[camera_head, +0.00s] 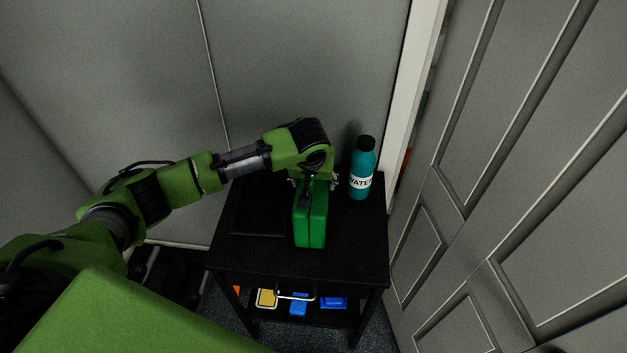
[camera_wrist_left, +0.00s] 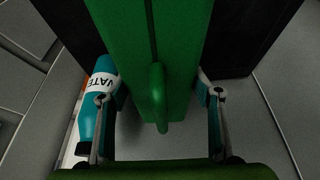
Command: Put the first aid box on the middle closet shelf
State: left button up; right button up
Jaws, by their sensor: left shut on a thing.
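The green first aid box (camera_head: 311,222) is upright at the small black table, in the middle of the head view. I cannot tell whether its base touches the tabletop. My left gripper (camera_head: 313,180) comes down on it from above and is shut on it. In the left wrist view, the box (camera_wrist_left: 180,40) and its handle (camera_wrist_left: 158,95) lie between the two fingers of the left gripper (camera_wrist_left: 160,115). No closet shelf can be made out. My right gripper is not in view.
A teal water bottle (camera_head: 361,172) stands on the black table (camera_head: 352,250), close to the right of the box. Yellow and blue items (camera_head: 300,303) lie on the table's lower shelf. A grey panelled door (camera_head: 480,200) is close on the right. Grey walls stand behind.

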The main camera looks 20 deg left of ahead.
pick_arm(q)
jog(key=shift+w, duration=0.1)
jog(key=o, duration=1.8)
jog(key=shift+f, duration=0.15)
jog(key=shift+c, duration=0.2)
jog(key=o, duration=0.3)
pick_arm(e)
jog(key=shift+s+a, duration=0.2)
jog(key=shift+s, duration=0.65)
pick_arm(q)
jog(key=shift+r, duration=0.2)
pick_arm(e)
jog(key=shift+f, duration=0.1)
